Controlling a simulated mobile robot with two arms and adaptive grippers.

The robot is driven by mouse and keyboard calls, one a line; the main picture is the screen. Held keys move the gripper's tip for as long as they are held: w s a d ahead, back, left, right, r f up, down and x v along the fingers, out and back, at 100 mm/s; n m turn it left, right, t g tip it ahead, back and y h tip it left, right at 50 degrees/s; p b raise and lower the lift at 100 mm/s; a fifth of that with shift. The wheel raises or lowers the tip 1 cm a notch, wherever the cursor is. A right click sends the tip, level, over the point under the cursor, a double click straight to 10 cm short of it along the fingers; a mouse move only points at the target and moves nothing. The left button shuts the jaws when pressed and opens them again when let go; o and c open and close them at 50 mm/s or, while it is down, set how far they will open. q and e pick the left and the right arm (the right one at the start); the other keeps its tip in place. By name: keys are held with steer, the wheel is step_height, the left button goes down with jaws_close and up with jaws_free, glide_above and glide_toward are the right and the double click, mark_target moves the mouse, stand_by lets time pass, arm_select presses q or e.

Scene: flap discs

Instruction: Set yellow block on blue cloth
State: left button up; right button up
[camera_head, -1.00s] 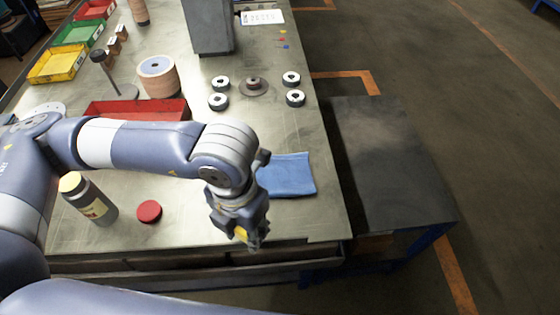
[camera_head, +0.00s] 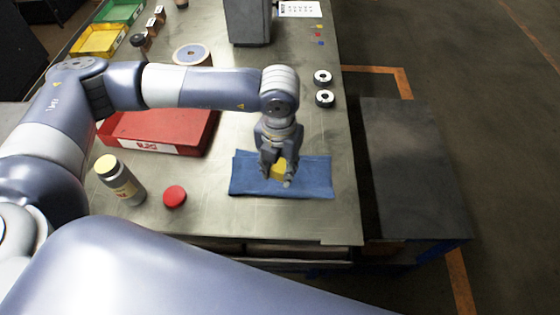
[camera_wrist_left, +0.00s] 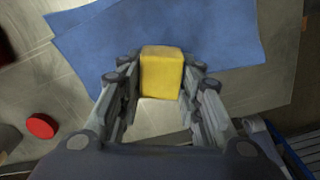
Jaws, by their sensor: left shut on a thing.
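My left gripper (camera_head: 277,175) is shut on the yellow block (camera_head: 278,168) and holds it over the blue cloth (camera_head: 315,178). In the left wrist view the yellow block (camera_wrist_left: 161,72) sits between the two fingers (camera_wrist_left: 160,85), with the blue cloth (camera_wrist_left: 225,30) behind it. From the wrist the block's near end overlaps bare metal table just beyond the cloth's edge. I cannot tell how high the block is above the cloth. The cloth lies flat on the table, its layers slightly askew. My right gripper is not in view.
A red bin (camera_head: 170,135) stands left of the cloth. A bottle (camera_head: 120,180) and a red lid (camera_head: 174,196) are near the front edge. Two dark rings with white tops (camera_head: 323,77) lie behind the cloth. A lower dark table (camera_head: 415,165) is at the right.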

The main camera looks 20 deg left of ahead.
mark_target(280, 167)
arm_select(q)
steer(key=shift+w+a, duration=0.25)
steer(key=shift+w, duration=0.85)
step_height(280, 167, down, 3)
steer(key=shift+w+f+p, duration=0.1)
steer(key=shift+p, duration=1)
steer(key=shift+f, duration=0.25)
steer(key=shift+f, duration=0.1)
steer(key=shift+f+b, duration=0.25)
steer(key=shift+b, duration=0.2)
steer(key=o, duration=0.9)
